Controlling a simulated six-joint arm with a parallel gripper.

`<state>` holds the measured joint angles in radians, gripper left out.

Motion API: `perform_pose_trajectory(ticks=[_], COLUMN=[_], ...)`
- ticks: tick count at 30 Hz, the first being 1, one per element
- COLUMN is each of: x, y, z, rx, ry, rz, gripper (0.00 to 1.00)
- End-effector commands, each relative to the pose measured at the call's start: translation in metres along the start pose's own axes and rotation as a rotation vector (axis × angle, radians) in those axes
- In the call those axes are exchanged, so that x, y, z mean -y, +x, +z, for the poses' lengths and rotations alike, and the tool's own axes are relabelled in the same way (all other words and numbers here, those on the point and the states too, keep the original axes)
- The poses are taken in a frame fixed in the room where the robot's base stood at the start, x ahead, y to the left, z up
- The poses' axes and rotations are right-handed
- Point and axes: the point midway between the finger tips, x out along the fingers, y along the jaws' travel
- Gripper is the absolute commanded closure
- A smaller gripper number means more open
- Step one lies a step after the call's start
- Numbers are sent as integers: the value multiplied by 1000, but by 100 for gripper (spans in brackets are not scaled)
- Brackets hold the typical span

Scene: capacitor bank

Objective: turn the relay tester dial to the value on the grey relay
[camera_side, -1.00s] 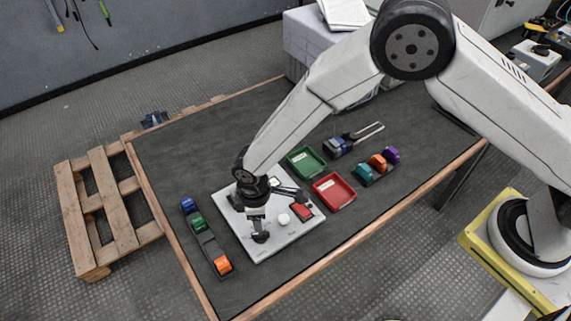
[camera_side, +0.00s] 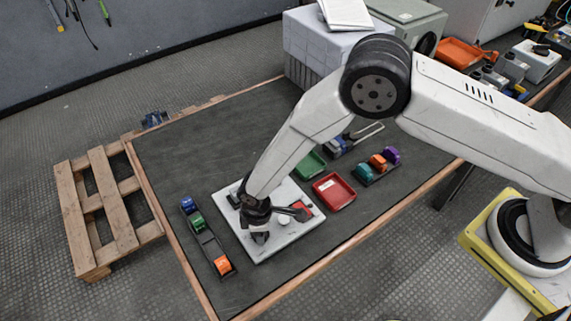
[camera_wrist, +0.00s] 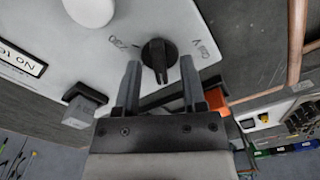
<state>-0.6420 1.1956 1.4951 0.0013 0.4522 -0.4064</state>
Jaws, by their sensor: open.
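The relay tester is a white panel (camera_side: 285,240) on the mat. Its black dial (camera_wrist: 157,55) shows in the wrist view, its grip ridge running toward my gripper, with printed marks on both sides that I cannot read surely. My gripper (camera_wrist: 160,75) is open, its fingertips close to the dial, one to each side of its near end. They do not visibly close on it. A grey block (camera_wrist: 85,110), possibly the grey relay, stands at the panel edge; its lettering is too small to read. In the side view my wrist partly covers the panel.
A white round button (camera_wrist: 90,10) and a label plate (camera_wrist: 22,65) are on the panel. A rack with blue, green and orange relays (camera_side: 222,266) lies beside it. Red (camera_side: 334,192) and green trays (camera_side: 309,166) and another relay rack (camera_side: 376,168) are to the right.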

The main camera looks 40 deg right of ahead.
Motion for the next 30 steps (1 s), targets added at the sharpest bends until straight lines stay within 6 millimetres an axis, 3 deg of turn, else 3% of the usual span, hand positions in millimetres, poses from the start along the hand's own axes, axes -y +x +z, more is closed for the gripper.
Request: perform_pose_trajectory(ticks=[11,16,30], x=[0,0,0], y=[3,3,3], z=[0,0,0], rx=[-2,-1,-1], ry=[0,0,34], rz=[1,1,1], gripper=[47,100,100])
